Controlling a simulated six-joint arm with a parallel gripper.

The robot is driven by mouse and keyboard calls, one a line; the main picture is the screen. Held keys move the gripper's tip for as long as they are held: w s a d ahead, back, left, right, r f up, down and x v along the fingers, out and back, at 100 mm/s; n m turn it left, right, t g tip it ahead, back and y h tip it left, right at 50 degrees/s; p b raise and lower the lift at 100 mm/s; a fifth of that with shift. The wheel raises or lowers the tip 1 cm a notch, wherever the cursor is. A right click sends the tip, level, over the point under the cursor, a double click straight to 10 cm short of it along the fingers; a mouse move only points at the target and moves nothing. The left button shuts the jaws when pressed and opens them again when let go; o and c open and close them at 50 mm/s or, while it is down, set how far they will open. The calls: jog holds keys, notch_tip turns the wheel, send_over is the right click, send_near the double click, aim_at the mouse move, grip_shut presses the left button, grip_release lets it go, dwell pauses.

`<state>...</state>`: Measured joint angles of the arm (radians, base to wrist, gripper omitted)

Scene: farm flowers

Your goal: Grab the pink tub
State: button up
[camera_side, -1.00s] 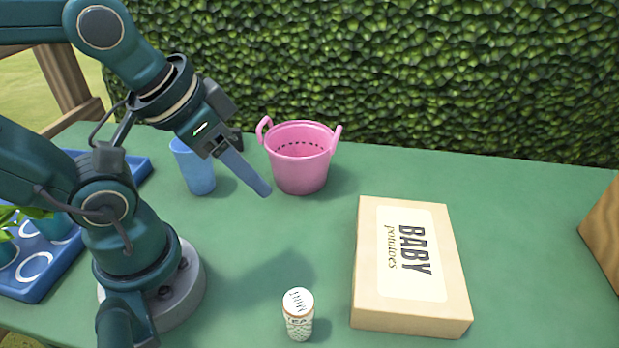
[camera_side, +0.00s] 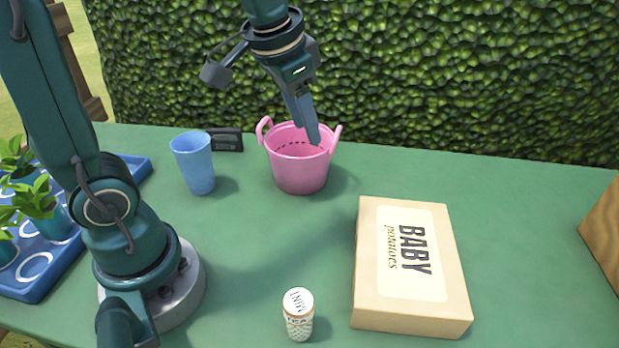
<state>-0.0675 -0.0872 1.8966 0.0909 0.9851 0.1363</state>
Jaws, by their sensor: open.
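The pink tub (camera_side: 299,172) stands upright on the green table, in front of the hedge, with a handle at its left and right rim. My gripper (camera_side: 311,138) points down at the tub's opening. Its fingertips overlap the tub's back right rim in the picture; I cannot tell whether they are inside the tub or above it. The fingers are open and hold nothing. They are seen nearly edge-on, so the gap between them is hard to see.
A blue cup (camera_side: 194,163) stands left of the tub, with a dark object (camera_side: 225,139) behind it. A baby potatoes box (camera_side: 412,268) lies at the right front. A small tea tin (camera_side: 298,315) stands at the front. A blue tray (camera_side: 48,275) with potted plants is at the left.

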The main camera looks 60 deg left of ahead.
jog(key=g, duration=0.2)
send_over(317, 157)
notch_tip(317, 157, down, 6)
jog(key=r, duration=0.1)
jog(key=shift+g, duration=0.8)
jog(key=f, duration=0.6)
jog(key=shift+w+a+f, duration=0.1)
jog(key=shift+a, duration=0.1)
jog(key=shift+f, duration=0.35)
jog(key=shift+a+f, duration=0.2)
jog(key=shift+f, duration=1.05)
jog(key=shift+a+f, duration=0.15)
jog(key=shift+f, duration=1.05)
jog(key=shift+c, duration=0.3)
grip_shut()
